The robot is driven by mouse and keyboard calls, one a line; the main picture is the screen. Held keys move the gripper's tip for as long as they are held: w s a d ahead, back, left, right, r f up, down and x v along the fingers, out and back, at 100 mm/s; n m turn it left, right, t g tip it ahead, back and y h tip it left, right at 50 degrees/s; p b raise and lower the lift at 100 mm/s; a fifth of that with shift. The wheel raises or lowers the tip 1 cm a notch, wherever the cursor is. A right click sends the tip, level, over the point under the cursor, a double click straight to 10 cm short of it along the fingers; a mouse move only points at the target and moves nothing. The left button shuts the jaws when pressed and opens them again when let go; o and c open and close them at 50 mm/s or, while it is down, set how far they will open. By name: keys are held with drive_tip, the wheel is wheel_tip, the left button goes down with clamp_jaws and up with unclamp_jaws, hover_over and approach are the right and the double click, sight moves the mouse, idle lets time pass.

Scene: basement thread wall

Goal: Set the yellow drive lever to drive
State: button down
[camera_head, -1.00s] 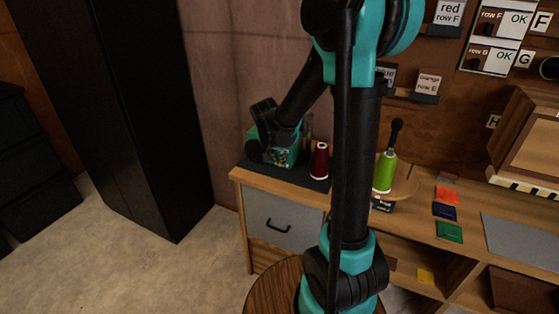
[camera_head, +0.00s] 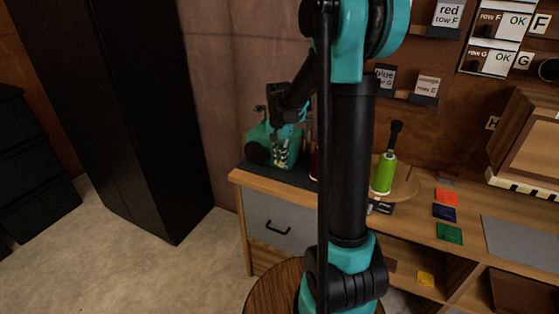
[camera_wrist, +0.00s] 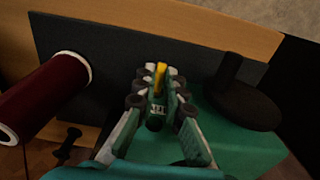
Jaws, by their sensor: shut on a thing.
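The yellow drive lever (camera_wrist: 160,74) shows as a small yellow bar between my fingertips in the wrist view. My gripper (camera_wrist: 156,92) is shut on it, beside a teal machine (camera_wrist: 235,140) with a black handwheel (camera_wrist: 240,105). In the head view my gripper (camera_head: 281,148) is in front of the teal machine (camera_head: 293,158) on the cabinet's left end. The lever cannot be made out there, and its exact setting cannot be told. My fingers hide part of the lever and the machine face.
A dark red spool (camera_wrist: 45,97) stands left of my gripper in the wrist view. A dark mat (camera_wrist: 95,60) lies beneath. In the head view a green spool (camera_head: 384,173) stands farther right, and a tall black cabinet (camera_head: 150,120) stands left.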

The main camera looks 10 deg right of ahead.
drive_tip(key=shift+w+d+r+g+y, duration=0.1)
drive_tip(key=shift+w+r+g+y, duration=0.05)
drive_tip(key=shift+g+y, duration=0.4)
drive_tip(key=c, duration=1.6)
unclamp_jaws()
wheel_tip(320, 180, up, 12)
drive_tip(key=w, duration=0.1)
drive_tip(key=shift+d, duration=0.45)
drive_tip(key=s+d+f+n+t, duration=0.1)
drive_tip(key=s+f+n+t, duration=0.1)
drive_tip(key=s+f, duration=0.6)
drive_tip(key=s+d+f+n+t, duration=0.1)
drive_tip(key=s+f+n+t, duration=0.2)
drive_tip(key=s, duration=1.3)
wheel_tip(320, 180, down, 5)
drive_tip(key=shift+d+f+n+h, duration=0.2)
drive_tip(key=shift+n+h, duration=0.25)
drive_tip(key=shift+n, duration=0.65)
